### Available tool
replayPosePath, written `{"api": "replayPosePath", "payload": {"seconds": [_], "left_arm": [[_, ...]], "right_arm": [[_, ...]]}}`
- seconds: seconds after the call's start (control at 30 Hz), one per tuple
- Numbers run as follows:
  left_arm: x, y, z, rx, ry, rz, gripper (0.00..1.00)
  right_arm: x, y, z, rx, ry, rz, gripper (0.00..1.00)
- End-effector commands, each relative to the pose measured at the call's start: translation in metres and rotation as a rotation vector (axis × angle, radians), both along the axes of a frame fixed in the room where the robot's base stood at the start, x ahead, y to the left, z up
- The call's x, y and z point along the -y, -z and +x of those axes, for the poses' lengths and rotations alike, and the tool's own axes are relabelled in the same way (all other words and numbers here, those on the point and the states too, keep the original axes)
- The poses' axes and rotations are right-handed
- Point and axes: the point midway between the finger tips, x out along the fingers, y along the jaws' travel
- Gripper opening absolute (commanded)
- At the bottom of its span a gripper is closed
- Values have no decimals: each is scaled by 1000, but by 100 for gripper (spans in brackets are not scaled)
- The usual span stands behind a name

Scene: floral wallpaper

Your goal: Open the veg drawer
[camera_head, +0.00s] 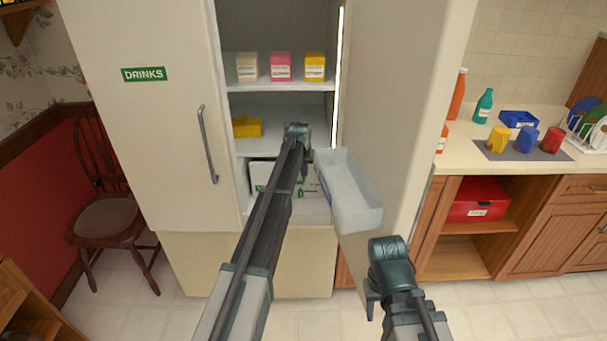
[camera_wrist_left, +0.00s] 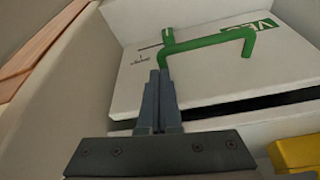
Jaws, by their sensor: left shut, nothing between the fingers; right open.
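The veg drawer (camera_head: 259,172) is a white-fronted drawer low inside the open fridge, partly hidden behind my left arm. In the left wrist view its front (camera_wrist_left: 140,85) carries a green bar handle (camera_wrist_left: 210,42) and a green VEG label (camera_wrist_left: 262,27). My left gripper (camera_wrist_left: 159,75) is shut and empty, its fingertips at one end of the handle; I cannot tell whether they touch it. In the head view its fingers are hidden beyond the wrist. My right gripper (camera_head: 371,308) is open, low in front of the fridge, away from the drawer.
The open fridge door (camera_head: 400,90) with a white bin (camera_head: 350,200) stands to the right of the drawer. The DRINKS door (camera_head: 145,130) is closed at left. A yellow box (camera_head: 247,126) sits on the shelf above the drawer. A counter (camera_head: 460,150) stands at right.

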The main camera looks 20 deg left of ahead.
Motion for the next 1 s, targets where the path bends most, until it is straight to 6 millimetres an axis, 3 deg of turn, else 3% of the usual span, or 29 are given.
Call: {"api": "replayPosePath", "payload": {"seconds": [0.03, 0.2, 0.67, 0.87, 1.0], "left_arm": [[0, 13, 4, 0, 0, 0, 0], [-1, 25, 9, 0, 0, 0, 0], [0, 24, 6, 0, 0, 0, 0], [8, 24, -23, -1, 0, 0, 0], [19, 25, -63, -1, 1, 0, 0]], "right_arm": [[0, 13, 0, 0, 0, 0, 46], [0, 25, 0, 0, 0, 0, 46], [0, 24, 0, 0, 0, 0, 46], [0, 24, 0, 0, 0, 0, 46], [0, 24, 0, 0, 0, 0, 46]]}}
